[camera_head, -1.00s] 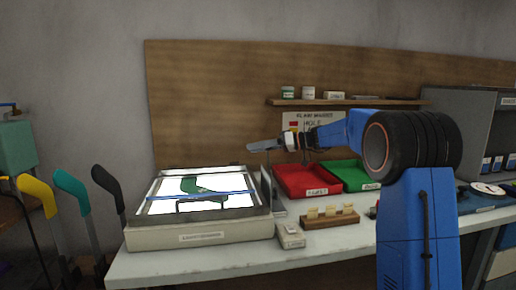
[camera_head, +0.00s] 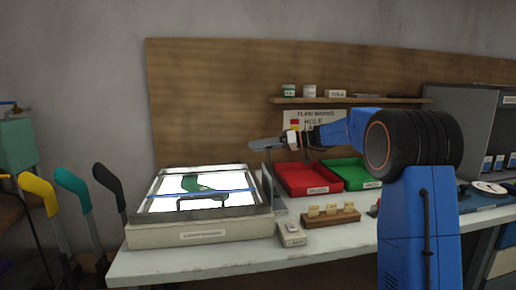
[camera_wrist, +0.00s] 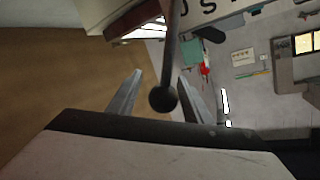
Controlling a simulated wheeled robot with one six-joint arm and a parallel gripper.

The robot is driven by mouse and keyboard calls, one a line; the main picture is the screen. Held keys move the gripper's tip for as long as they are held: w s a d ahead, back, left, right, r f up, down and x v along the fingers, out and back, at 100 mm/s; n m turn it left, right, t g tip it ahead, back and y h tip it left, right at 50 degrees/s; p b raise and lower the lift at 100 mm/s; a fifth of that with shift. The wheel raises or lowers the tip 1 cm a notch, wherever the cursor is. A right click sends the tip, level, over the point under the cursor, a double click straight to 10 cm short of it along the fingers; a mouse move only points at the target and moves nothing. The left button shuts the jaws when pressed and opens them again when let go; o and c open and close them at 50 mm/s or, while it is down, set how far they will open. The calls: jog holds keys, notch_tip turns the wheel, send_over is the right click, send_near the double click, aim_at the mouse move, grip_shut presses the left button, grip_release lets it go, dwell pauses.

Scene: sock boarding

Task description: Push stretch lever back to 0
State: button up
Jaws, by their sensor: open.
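My gripper (camera_head: 260,144) is raised beyond the light box's back right corner in the head view. In the wrist view its two fingers (camera_wrist: 160,78) are apart, with a dark lever (camera_wrist: 173,45) ending in a round ball knob (camera_wrist: 162,99) showing between them. I cannot tell whether either finger touches the knob. The lever's scale reading cannot be made out. In the head view I cannot pick out the lever clearly. An upright plate (camera_head: 267,186) stands at the light box's right side.
The lit light box (camera_head: 200,238) holds a green sock shape and a blue bar. A small pale box (camera_head: 291,236), a wooden block with tags (camera_head: 330,221), a red tray (camera_head: 308,191) and a green tray (camera_head: 362,185) stand to its right. A shelf (camera_head: 350,100) hangs above.

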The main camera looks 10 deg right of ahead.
jog(key=v, duration=1.6)
jog(key=shift+d, duration=0.4)
jog(key=shift+s, duration=0.1)
jog(key=shift+s, duration=0.1)
jog(key=s+a+f+m+h, duration=0.1)
jog(key=s+a+f+h, duration=0.1)
jog(key=s, duration=0.5)
jog(key=s+a+f+m+g+h, duration=0.1)
jog(key=s+a+f, duration=0.3)
jog(key=s, duration=0.4)
jog(key=s+a+f+m+h, duration=0.2)
jog(key=s+a+f+h, duration=0.1)
jog(key=s, duration=0.5)
jog(key=shift+a+f+m+g+h, duration=0.1)
jog(key=shift+a+m+g+h, duration=0.3)
jog(key=shift+a+h, duration=0.35)
jog(key=s+d+f+m+h, duration=0.1)
jog(key=s+f+h, duration=0.1)
jog(key=s+f, duration=0.3)
jog(key=s+d+f+m+h, duration=0.1)
jog(key=s+f, duration=0.5)
jog(key=s, duration=0.6)
jog(key=s+d+f+m+t+h, duration=0.1)
jog(key=s+d+f+h, duration=0.2)
jog(key=s, duration=0.6)
notch_tip(320, 180, down, 3)
jog(key=shift+d+r+m+h, duration=0.2)
jog(key=shift+m+h, duration=0.1)
jog(key=shift+h, duration=0.35)
